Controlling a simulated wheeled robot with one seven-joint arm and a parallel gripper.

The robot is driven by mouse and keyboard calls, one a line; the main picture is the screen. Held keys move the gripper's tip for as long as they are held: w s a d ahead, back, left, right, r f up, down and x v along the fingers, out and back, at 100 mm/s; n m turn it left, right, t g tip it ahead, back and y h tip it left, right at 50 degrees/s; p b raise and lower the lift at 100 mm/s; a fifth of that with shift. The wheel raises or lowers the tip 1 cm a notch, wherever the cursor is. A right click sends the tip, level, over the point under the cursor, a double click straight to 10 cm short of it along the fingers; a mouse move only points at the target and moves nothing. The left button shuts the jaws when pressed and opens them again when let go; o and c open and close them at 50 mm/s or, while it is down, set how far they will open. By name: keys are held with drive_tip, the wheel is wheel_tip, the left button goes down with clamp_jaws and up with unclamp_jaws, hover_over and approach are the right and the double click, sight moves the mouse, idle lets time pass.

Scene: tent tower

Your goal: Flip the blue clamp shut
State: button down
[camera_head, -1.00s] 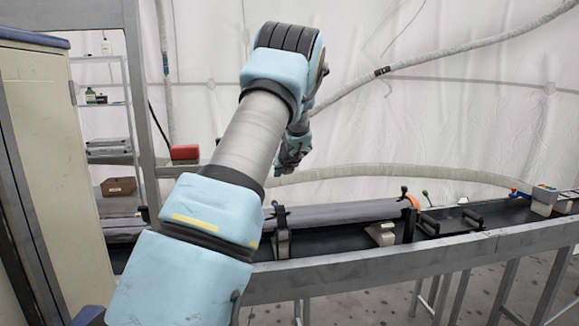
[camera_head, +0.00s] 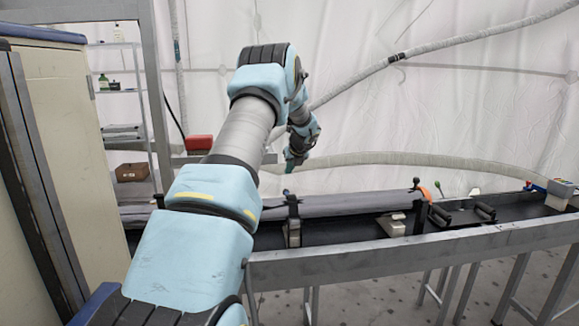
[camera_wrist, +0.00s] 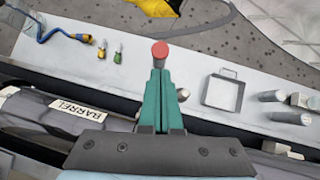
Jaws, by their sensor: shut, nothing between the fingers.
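My gripper (camera_wrist: 159,75) shows in the wrist view as two teal fingers pressed together, with nothing between them. A round red knob (camera_wrist: 160,50) appears right at the fingertips; I cannot tell whether they touch it. In the head view my gripper (camera_head: 289,167) hangs behind the grey covered roll on the bench, its tip pointing down. No blue clamp can be made out for certain.
The bench (camera_head: 350,257) carries a grey roll (camera_head: 350,206), an orange part (camera_head: 425,193) and black handles (camera_head: 485,211). The wrist view shows a blue cable (camera_wrist: 52,34), a "BARREL" label (camera_wrist: 75,108) and a square metal frame (camera_wrist: 222,92). A cabinet (camera_head: 58,150) stands at left.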

drive_tip(key=shift+w+a+f+g+p, duration=0.1)
drive_tip(key=shift+w+f+g+p, duration=0.15)
drive_tip(key=shift+w+f, duration=0.35)
drive_tip(key=shift+w+a+f+g+p, duration=0.15)
drive_tip(key=shift+w+f+p, duration=0.15)
drive_tip(key=shift+f, duration=0.6)
drive_tip(key=shift+w+f+g, duration=0.25)
drive_tip(key=shift+f+g, duration=0.15)
drive_tip(key=shift+f, duration=0.2)
drive_tip(key=shift+w+f+g, duration=0.2)
drive_tip(key=shift+f+g, duration=0.3)
drive_tip(key=shift+f, duration=0.35)
drive_tip(key=shift+w+f+g, duration=0.2)
drive_tip(key=shift+f+g, duration=0.3)
drive_tip(key=shift+f, duration=0.3)
drive_tip(key=shift+s+f, duration=0.15)
drive_tip(key=shift+f, duration=0.6)
drive_tip(key=shift+a, duration=0.1)
drive_tip(key=b+v, duration=0.3)
drive_tip(key=v, duration=0.9)
drive_tip(key=shift+w+a+r+b, duration=0.2)
drive_tip(key=shift+w+r+b, duration=0.1)
drive_tip(key=shift+w, duration=0.1)
